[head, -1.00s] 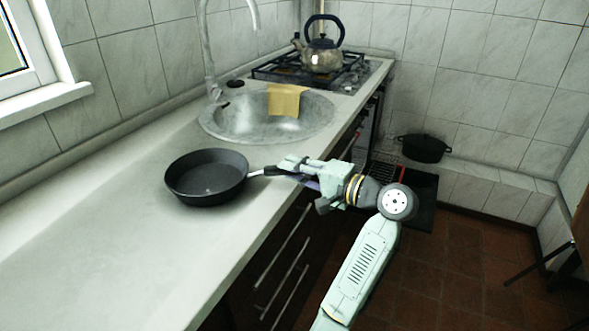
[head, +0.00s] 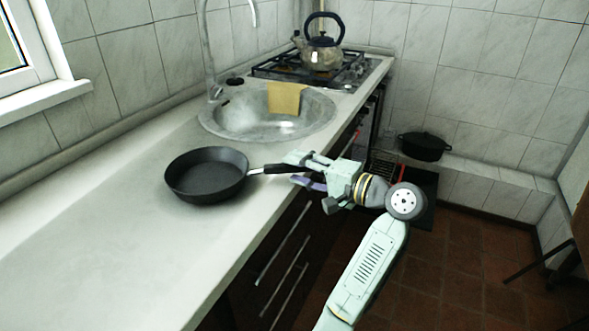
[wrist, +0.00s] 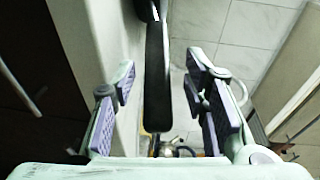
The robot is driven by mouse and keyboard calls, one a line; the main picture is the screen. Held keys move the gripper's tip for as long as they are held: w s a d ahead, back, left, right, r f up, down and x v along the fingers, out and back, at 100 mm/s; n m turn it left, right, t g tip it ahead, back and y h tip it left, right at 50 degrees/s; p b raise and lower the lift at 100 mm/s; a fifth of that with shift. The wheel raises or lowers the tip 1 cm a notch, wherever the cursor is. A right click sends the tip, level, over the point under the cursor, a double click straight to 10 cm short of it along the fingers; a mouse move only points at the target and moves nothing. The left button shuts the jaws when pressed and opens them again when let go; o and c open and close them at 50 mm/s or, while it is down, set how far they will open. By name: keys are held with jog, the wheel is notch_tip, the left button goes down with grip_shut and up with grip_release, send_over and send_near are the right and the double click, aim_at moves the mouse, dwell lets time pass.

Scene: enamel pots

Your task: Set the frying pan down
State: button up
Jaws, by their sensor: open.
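The dark frying pan (head: 207,176) rests on the pale countertop (head: 95,225), in front of the sink. Its handle (head: 281,169) points right, past the counter's front edge. My gripper (head: 296,171) is open at the end of the handle. In the wrist view the black handle (wrist: 157,75) lies between the two spread fingers of my gripper (wrist: 162,92), with a gap on each side. The pan's bowl is mostly out of the wrist view.
A round metal sink (head: 268,122) with a yellow cloth (head: 286,98) on its rim lies behind the pan. A kettle (head: 322,50) stands on the gas stove (head: 310,72). A black pot (head: 424,146) sits at the back right. The counter left of the pan is clear.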

jog(key=b+v, duration=0.1)
jog(key=v, duration=0.9)
jog(key=shift+s+d, duration=0.15)
jog(key=shift+d, duration=0.05)
